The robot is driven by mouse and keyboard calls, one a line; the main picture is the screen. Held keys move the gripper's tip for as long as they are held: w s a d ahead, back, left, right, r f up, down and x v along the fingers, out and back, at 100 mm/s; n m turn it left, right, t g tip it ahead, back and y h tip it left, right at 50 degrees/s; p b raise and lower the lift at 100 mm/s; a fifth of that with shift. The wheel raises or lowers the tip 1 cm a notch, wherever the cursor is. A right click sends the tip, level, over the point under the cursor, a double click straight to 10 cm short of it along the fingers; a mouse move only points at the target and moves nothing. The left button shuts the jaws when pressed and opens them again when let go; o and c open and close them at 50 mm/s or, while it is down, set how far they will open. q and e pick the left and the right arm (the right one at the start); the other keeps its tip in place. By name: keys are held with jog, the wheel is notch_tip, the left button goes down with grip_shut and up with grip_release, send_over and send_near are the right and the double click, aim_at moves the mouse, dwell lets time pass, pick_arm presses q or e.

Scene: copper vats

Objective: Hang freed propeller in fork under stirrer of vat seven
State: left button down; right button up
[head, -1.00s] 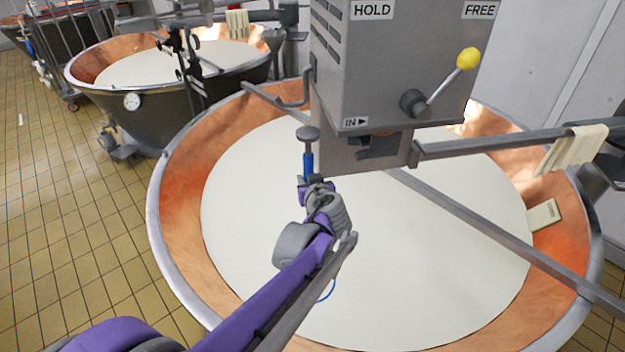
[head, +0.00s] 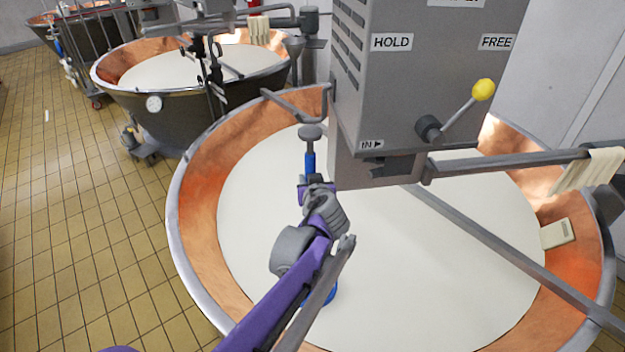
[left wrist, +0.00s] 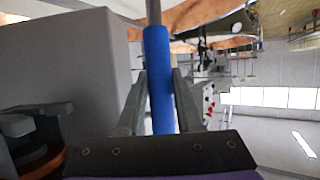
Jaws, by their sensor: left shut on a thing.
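The propeller's blue grip (head: 310,162) stands upright, with a grey round knob (head: 310,132) on top. My left gripper (head: 314,182) is shut on this grip, over the milk, left of the stirrer housing (head: 405,85). In the left wrist view the blue grip (left wrist: 159,85) runs between both fingers. A blue part (head: 330,294) shows low behind my arm; most of the propeller's lower end is hidden. The dark fork (head: 388,168) sits under the housing, to the right of the grip and apart from it. My right gripper is not in view.
The copper vat (head: 198,190) is full of white liquid. A lever with a yellow knob (head: 483,89) points towards FREE. A grey bar (head: 480,235) crosses the vat, and a rail (head: 510,161) with a cloth (head: 590,170) extends right. Another vat (head: 190,95) stands behind.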

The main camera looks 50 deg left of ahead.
pick_arm(q)
jog(key=shift+s+r+p, duration=0.25)
jog(key=shift+r+p, duration=0.1)
jog(key=shift+r, duration=0.25)
jog(key=shift+s+r+p, duration=0.15)
jog(key=shift+r+p, duration=0.45)
jog(key=shift+r, duration=0.3)
jog(key=shift+s+r, duration=0.2)
jog(key=shift+r, duration=0.35)
notch_tip(320, 180, up, 6)
send_over(307, 169)
jog(key=s, duration=0.2)
jog(key=shift+s+a, duration=0.15)
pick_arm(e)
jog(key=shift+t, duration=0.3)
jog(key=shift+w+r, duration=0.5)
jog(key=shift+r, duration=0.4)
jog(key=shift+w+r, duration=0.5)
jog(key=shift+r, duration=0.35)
pick_arm(q)
jog(key=shift+r, duration=0.1)
